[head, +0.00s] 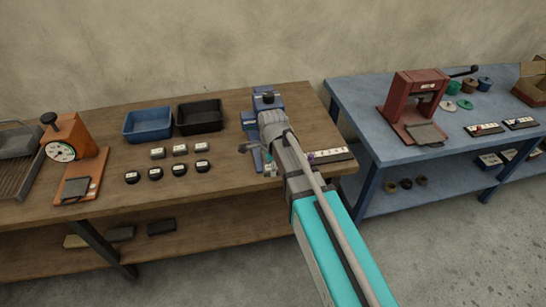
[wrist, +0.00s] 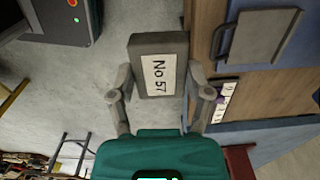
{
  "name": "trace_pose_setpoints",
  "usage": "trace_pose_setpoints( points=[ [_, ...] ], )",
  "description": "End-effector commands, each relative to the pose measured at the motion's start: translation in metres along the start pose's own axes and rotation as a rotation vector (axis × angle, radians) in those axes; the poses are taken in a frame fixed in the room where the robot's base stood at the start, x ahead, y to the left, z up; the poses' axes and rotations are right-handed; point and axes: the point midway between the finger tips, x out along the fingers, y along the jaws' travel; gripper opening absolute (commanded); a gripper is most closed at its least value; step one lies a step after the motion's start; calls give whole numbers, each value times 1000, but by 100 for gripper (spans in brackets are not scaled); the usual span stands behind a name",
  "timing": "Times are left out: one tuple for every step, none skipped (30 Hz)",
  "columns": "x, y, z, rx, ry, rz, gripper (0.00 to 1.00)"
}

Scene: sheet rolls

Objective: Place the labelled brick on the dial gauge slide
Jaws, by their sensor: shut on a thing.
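The label faces the camera. In the head view my arm reaches over the right part of the wooden table, and the brick cannot be made out there. The orange dial gauge (head: 68,140) stands at the table's left, with a white dial and a dark knob on top. Its slide, a dark grey plate (head: 75,188), lies at the front of the orange base and looks empty. My gripper is well right of it.
A blue tray (head: 148,124) and a black tray (head: 200,117) stand behind small labelled blocks (head: 180,149) and round black pieces (head: 155,173). A blue vise (head: 266,98) stands beside my arm. A red press (head: 415,100) is on the blue table (head: 360,105).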

Motion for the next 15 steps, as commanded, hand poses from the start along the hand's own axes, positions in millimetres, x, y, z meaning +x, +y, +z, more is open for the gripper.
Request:
trace_pose_setpoints(
  points=[
    [-3,-3,1,-2,0,0,15],
    [-4,-5,2,-3,0,0,15],
    [-7,-7,3,-6,0,0,15],
    [-9,-10,5,-9,0,0,15],
    [-11,-12,6,-12,0,0,15],
    [-14,-16,9,-17,0,0,15],
    [-16,-18,11,-21,0,0,15],
    [-18,-21,14,-26,0,0,15],
    [-22,-25,17,-32,0,0,15],
    [-24,-27,20,-37,0,1,15],
    [-26,-30,22,-41,0,1,15],
    [-28,-33,25,-47,0,1,15],
    [-29,-35,26,-50,0,1,15],
    [-31,-36,28,-53,0,1,15],
    [-32,-38,30,-57,0,1,15]
  ],
)
